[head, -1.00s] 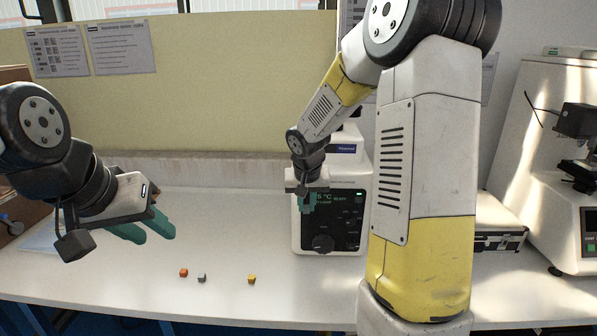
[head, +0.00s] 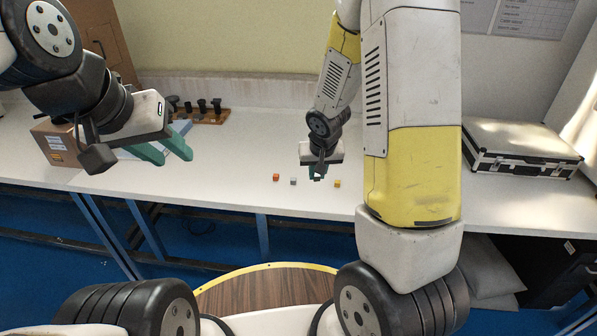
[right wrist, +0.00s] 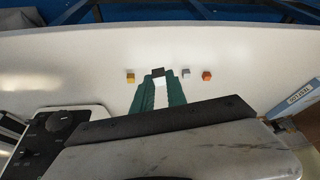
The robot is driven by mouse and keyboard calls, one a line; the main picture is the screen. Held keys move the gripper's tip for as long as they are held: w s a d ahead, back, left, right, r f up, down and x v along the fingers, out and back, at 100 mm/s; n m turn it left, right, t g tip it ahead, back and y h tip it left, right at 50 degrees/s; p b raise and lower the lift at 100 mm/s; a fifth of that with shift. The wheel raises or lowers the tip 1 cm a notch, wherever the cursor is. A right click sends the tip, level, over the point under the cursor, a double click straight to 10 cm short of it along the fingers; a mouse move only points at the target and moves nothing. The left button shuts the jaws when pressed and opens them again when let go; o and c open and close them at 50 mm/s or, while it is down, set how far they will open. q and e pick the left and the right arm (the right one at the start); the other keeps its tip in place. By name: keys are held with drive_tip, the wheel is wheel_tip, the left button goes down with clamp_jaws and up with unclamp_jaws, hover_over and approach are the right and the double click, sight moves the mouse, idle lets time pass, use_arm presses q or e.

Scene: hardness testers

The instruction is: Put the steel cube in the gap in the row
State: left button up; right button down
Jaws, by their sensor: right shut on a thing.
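My right gripper (head: 317,178) is low over the table near its front edge, in line with the row of small cubes. In the right wrist view its green fingers (right wrist: 158,78) are shut on a small dark cube (right wrist: 158,72), which I take to be the steel cube. The row holds a red cube (head: 276,177), a grey cube (head: 293,181) and a yellow cube (head: 337,183). The held cube is over the gap between the grey and yellow ones; I cannot tell whether it touches the table. My left gripper (head: 175,158) is open and empty, further left.
The white table (head: 235,150) is clear around the row. A wooden board (head: 208,117) with several black pieces and a cardboard box (head: 58,143) stand at the back left. A silver case (head: 520,150) lies at the right. A machine with a knob (right wrist: 55,122) shows in the right wrist view.

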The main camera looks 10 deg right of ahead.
wheel_tip(320, 180, down, 3)
drive_tip(key=s, duration=0.3)
drive_tip(key=m+h, duration=0.1)
drive_tip(key=m, duration=0.2)
hover_over(315, 183)
drive_tip(key=s, duration=0.1)
drive_tip(key=f, duration=0.4)
drive_tip(key=shift+s+f, duration=0.15)
drive_tip(key=shift+s, duration=0.05)
drive_tip(key=shift+a+f, duration=0.1)
drive_tip(key=shift+f, duration=1.6)
drive_tip(key=shift+f, duration=0.15)
drive_tip(key=c, duration=1.3)
unclamp_jaws()
drive_tip(key=shift+c, duration=0.2)
